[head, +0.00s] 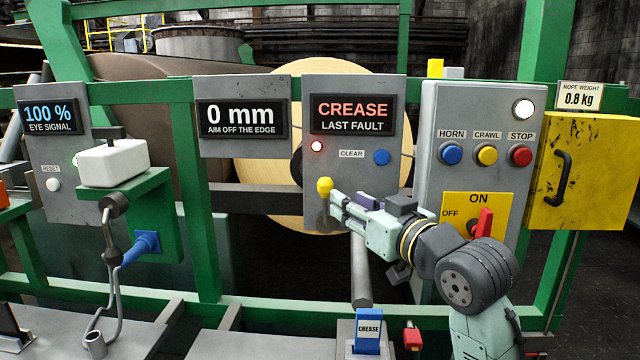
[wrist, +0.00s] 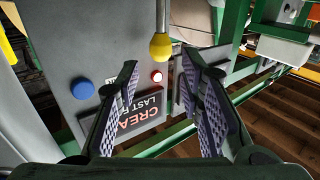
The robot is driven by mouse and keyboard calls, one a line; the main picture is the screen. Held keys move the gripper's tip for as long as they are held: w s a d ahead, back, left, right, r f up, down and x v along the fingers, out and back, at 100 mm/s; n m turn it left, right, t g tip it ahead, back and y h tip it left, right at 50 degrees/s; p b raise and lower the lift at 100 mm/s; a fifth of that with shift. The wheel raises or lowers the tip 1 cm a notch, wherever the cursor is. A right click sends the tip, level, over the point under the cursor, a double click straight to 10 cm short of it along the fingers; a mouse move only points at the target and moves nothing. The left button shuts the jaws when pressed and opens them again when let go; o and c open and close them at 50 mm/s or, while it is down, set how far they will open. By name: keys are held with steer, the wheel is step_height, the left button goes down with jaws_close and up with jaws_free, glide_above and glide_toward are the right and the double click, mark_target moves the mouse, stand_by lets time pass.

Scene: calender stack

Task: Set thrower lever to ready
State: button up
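A lever with a round yellow knob (head: 325,186) stands at the grey panel (head: 352,88) whose screen reads CREASE, LAST FAULT. In the wrist view its knob (wrist: 160,46) ends a thin grey rod, just beyond the fingertips and roughly between them. My gripper (head: 337,208) reaches in from the right, its tips close below and right of the knob. In the wrist view the two patterned fingers (wrist: 160,70) are spread with nothing between them. I cannot tell if either touches the knob. In the head view the rod is mostly hidden; no position label for it is readable.
Above the knob are a small lit lamp (head: 316,146) and a blue CLEAR button (head: 381,157). To the right stands a control box (head: 436,110) with buttons and a red ON/OFF switch (head: 483,223). A green rail (head: 270,289) crosses below.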

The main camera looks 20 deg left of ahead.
mark_target(329, 189)
steer(key=p+x, duration=0.2)
steer(key=x, duration=0.6)
steer(key=shift+w+a+r+p, duration=0.1)
steer(key=shift+w+a+p, duration=0.05)
steer(key=shift+a+p, duration=0.2)
steer(key=shift+w+a, duration=0.4)
steer(key=shift+w, duration=0.05)
steer(key=shift+c, duration=0.4)
jaws_close()
